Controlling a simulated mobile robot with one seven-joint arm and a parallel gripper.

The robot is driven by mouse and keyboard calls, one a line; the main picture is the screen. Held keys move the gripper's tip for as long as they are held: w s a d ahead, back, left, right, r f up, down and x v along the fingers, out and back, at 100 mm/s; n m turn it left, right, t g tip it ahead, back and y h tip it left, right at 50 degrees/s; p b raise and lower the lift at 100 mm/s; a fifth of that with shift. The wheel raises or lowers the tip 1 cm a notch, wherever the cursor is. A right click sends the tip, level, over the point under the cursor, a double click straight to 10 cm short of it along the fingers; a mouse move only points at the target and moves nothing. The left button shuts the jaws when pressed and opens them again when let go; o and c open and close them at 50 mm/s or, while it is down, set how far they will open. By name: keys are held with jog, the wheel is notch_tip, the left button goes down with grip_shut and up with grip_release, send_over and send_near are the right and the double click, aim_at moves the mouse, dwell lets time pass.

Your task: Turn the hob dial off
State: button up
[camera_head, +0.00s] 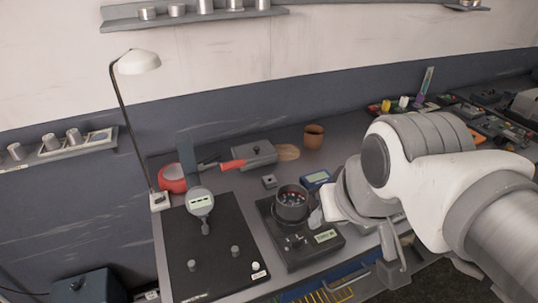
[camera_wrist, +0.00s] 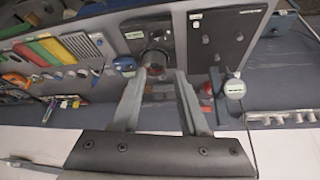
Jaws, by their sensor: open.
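The hob is a dark square unit (camera_head: 277,238) on the bench, with a dark round pot (camera_head: 292,205) holding small pieces on its back part. Small knobs (camera_head: 296,241) sit on its front panel beside a pale label; which one is the dial, and its setting, are too small to tell. The hob's dark plate also shows in the wrist view (camera_wrist: 135,22), above the pot (camera_wrist: 154,60). My gripper (camera_head: 318,212) is just right of the pot in the head view. In the wrist view its two fingers (camera_wrist: 160,84) are apart and empty, pointing towards the pot.
A red pan (camera_head: 172,178), a grey lidded box (camera_head: 254,154), a brown cup (camera_head: 314,136) and a blue meter (camera_head: 316,178) stand behind. A lamp (camera_head: 138,63) rises at left.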

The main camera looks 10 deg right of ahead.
jog(key=shift+w, duration=0.1)
jog(key=m+g+p, duration=0.4)
jog(key=m+g, duration=0.2)
jog(key=m, duration=0.9)
send_over(297, 239)
notch_tip(297, 239, down, 8)
jog(key=f, duration=0.1)
notch_tip(297, 239, down, 17)
jog(key=shift+f, duration=0.1)
grip_shut()
jog(key=shift+b, duration=0.3)
